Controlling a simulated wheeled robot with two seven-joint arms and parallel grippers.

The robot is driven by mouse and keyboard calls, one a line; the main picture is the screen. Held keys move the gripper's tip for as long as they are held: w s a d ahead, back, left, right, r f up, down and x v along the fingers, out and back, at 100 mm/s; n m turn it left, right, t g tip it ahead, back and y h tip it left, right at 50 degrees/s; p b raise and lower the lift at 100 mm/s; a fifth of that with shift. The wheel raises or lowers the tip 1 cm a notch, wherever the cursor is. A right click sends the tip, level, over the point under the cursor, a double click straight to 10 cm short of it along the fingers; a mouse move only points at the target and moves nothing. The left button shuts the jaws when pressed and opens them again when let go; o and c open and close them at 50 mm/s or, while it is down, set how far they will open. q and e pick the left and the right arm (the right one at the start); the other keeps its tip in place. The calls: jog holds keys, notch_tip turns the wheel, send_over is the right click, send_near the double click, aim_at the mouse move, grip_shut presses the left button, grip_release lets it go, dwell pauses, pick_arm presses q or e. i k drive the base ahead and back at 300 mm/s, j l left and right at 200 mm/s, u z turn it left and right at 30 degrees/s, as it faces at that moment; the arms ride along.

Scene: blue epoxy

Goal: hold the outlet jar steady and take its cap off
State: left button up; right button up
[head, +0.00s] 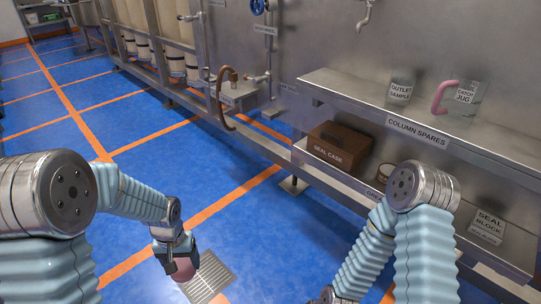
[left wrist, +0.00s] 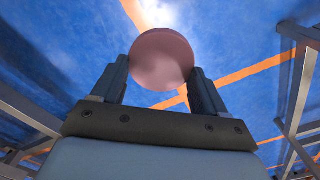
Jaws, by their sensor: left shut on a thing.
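The outlet jar (head: 400,91), clear and labelled OUTLET SAMPLE, stands upright on the upper steel shelf at the right in the head view. I make out no pink cap on its top. My left gripper (head: 181,262) hangs low over the floor, well away from the jar. It is shut on a dull pink round disc (left wrist: 162,58), which looks like a cap. The disc also shows in the head view (head: 183,270). My right arm reaches down at the lower right, and its gripper is out of the picture.
A catch jug (head: 464,98) with a pink handle stands right of the jar. A brown seal case (head: 339,146) and a seal block (head: 487,228) are on the lower shelf (head: 380,187). A curved brown hook-like pipe (head: 221,105) juts out. A floor grate (head: 208,280) lies below my left gripper.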

aim_at(403, 80)
jog(key=i+j+z, duration=0.45)
jog(key=i+z, duration=0.15)
jog(key=i, duration=0.2)
